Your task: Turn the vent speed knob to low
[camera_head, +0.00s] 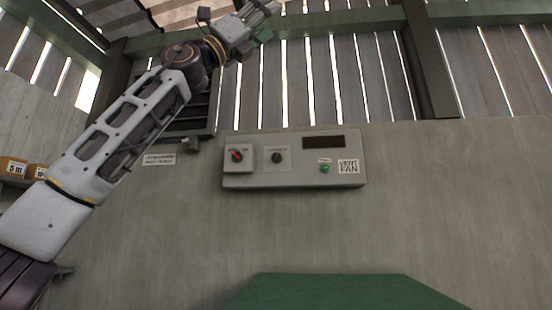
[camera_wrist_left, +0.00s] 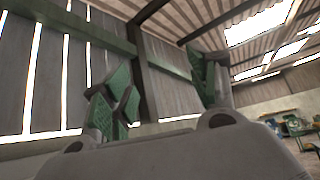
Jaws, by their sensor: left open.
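A grey vent fan control panel (camera_head: 293,160) is fixed to the wall in the middle of the head view. It carries a red-marked knob (camera_head: 236,156) on the left and a black knob (camera_head: 277,157) beside it; their small labels are too blurred to read. My left gripper (camera_head: 262,14) is raised high above the panel at the top of the head view, well apart from both knobs. In the left wrist view its green-padded fingers (camera_wrist_left: 165,95) are spread apart with nothing between them. The panel does not show in the wrist view. My right gripper is not in view.
The panel also has a green button (camera_head: 325,169), a dark display (camera_head: 323,142) and a VENT FAN label (camera_head: 348,166). A green surface (camera_head: 335,291) lies below. Boxes (camera_head: 13,167) sit on a shelf at the left. The wall around the panel is mostly clear.

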